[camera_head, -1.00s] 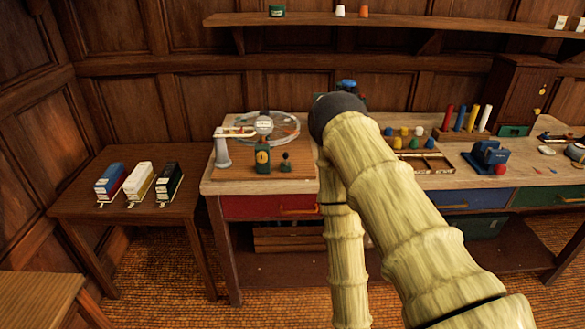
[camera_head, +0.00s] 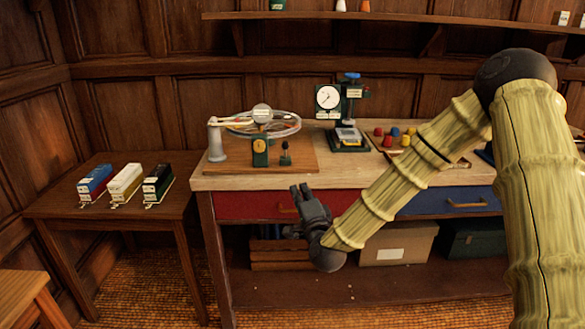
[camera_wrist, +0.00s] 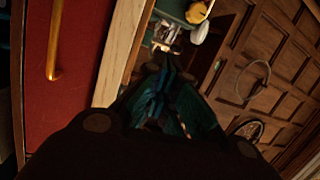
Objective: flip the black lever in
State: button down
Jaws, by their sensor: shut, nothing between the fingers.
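A small black-knobbed lever (camera_head: 285,153) on a dark green base stands on the wooden board (camera_head: 215,167) on the workbench. It stands upright, just right of a green device with a yellow dial (camera_head: 260,148). My gripper (camera_head: 299,188) is in front of the bench's front edge, below and slightly right of the lever, with its fingers pointing up. It is shut, empty and apart from the lever. In the wrist view the shut fingers (camera_wrist: 167,62) point toward the bench edge. The green device (camera_wrist: 197,12) shows beyond them; I cannot make out the lever there.
A dial gauge stand (camera_head: 328,97) stands to the right. A red drawer (camera_head: 250,206) with a brass handle is close to my gripper.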

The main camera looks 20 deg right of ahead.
jog(key=r, duration=0.1)
jog(key=d+r+m, duration=0.1)
jog(key=t+h, duration=0.1)
jog(key=shift+w+d+r, duration=0.2)
jog(key=shift+w+r, duration=0.15)
jog(key=shift+r, duration=0.05)
jog(key=shift+w, duration=0.1)
send_near(285, 152)
jog(key=w+r, duration=0.1)
jog(key=w+d+r, duration=0.1)
jog(key=w, duration=0.1)
jog(key=w+d+r+p, duration=0.1)
jog(key=w+r, duration=0.1)
jog(key=shift+r, duration=0.15)
dwell(0.4)
jog(key=shift+w+r+m+g+p, duration=0.1)
jog(key=shift+r+m+g+p, duration=0.05)
jog(key=shift+m+g+p, duration=0.2)
